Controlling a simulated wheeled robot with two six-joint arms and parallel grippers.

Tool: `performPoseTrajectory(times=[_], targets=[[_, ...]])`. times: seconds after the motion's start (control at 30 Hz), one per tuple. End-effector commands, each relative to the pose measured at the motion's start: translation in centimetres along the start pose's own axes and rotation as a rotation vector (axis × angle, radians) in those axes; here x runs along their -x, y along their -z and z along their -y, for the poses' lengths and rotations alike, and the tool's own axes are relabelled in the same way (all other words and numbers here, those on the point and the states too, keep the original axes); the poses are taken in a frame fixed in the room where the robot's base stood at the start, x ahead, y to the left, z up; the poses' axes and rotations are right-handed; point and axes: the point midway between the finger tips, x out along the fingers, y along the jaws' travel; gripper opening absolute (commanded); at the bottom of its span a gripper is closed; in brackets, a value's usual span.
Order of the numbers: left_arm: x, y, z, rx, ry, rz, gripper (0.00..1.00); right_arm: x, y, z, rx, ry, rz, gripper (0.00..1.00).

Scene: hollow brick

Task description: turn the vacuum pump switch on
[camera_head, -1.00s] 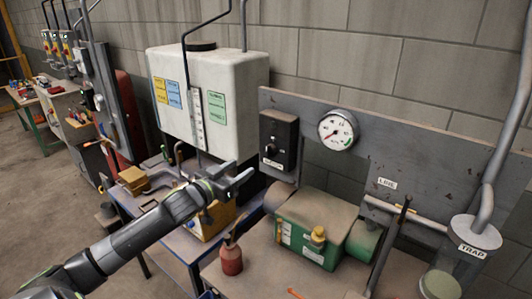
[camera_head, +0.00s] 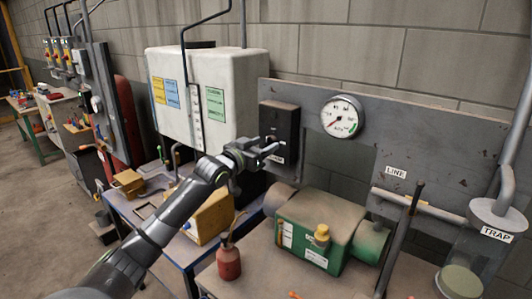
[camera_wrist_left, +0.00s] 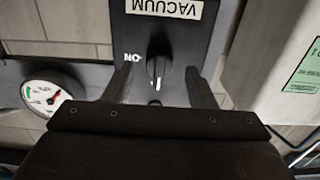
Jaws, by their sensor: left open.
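The vacuum pump switch is a dark box (camera_head: 280,122) on the grey back panel; my left gripper covers its lower part in the head view. In the left wrist view, upside down, the black switch plate (camera_wrist_left: 180,35) carries a VACUUM label and a rotary knob (camera_wrist_left: 158,70). The knob's grip stands vertical in that picture, with an ON mark to its left. My left gripper (camera_head: 270,153) is open in front of the switch. In the wrist view its two fingers (camera_wrist_left: 160,88) lie either side of the knob, apart from it. My right gripper is not in view.
A round gauge (camera_head: 342,116) is right of the switch. A white tank (camera_head: 170,100) stands left of it. Below are a green pump (camera_head: 318,228) and a red oil can (camera_head: 229,262). A LINE pipe (camera_head: 415,205) and TRAP vessel (camera_head: 490,240) stand at right.

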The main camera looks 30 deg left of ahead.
Motion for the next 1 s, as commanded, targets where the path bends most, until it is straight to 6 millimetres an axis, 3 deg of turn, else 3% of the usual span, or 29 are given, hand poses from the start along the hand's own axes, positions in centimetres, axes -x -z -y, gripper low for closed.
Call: performPoseTrajectory(times=[0.2,0.57,0.87,1.0], targets=[[-1.4,-0.1,-0.1,0.002,-0.002,0.000,0.51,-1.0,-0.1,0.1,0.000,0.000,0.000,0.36],[-1.6,0.1,-0.1,0.001,-0.002,0.001,0.50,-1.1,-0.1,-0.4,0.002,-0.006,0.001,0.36],[-1.6,0.1,-0.1,0.001,-0.002,0.000,0.10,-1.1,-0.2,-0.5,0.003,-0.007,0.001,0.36],[-1.6,0.0,-0.1,-0.002,-0.002,0.000,0.07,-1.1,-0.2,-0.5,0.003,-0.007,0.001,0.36]])
